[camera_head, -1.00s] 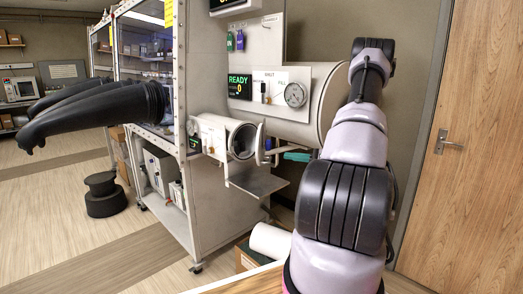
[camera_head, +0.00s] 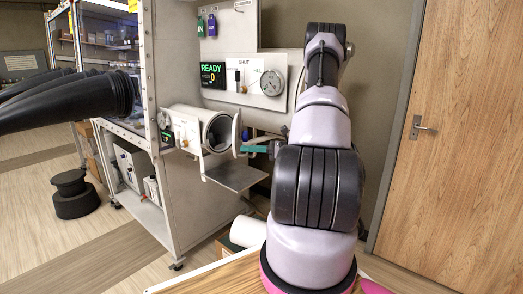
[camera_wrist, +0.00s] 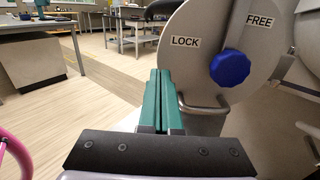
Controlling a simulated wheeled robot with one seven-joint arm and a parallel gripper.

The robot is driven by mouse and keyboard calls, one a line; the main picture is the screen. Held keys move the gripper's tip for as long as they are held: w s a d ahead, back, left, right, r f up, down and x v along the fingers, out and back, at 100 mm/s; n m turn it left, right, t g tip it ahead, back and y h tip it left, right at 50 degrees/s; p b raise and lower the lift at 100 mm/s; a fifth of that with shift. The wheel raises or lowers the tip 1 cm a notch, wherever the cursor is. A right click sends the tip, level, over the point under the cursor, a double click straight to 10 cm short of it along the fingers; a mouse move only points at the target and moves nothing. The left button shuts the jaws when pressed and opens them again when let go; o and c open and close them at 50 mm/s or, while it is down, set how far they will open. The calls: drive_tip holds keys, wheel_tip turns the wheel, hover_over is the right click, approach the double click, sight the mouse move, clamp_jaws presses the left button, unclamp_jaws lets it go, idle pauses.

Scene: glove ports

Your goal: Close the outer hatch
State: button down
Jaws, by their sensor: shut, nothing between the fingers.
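The outer hatch (camera_head: 237,134) is a round grey door. It stands swung open, seen nearly edge-on at the right of the small antechamber tube (camera_head: 190,122), whose round mouth is open. In the wrist view the hatch face (camera_wrist: 205,60) fills the upper right, with LOCK and FREE labels, a blue knob (camera_wrist: 230,68) and a metal bar handle (camera_wrist: 204,106). My gripper (camera_wrist: 160,78) has teal fingers pressed together, empty, just left of the handle. In the head view my gripper (camera_head: 250,149) is at the hatch's right side. I cannot tell whether it touches.
A flat metal shelf (camera_head: 235,177) sticks out below the tube mouth. A panel with a READY screen (camera_head: 212,75) and a gauge (camera_head: 271,83) is above. A white roll (camera_head: 247,231) lies low in front. A wooden door (camera_head: 430,140) stands at right.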

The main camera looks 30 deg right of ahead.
drive_tip(key=shift+x, duration=0.85)
drive_tip(key=shift+a, duration=0.15)
drive_tip(key=x, duration=1)
drive_tip(key=shift+w+d, duration=0.25)
drive_tip(key=shift+w, duration=0.1)
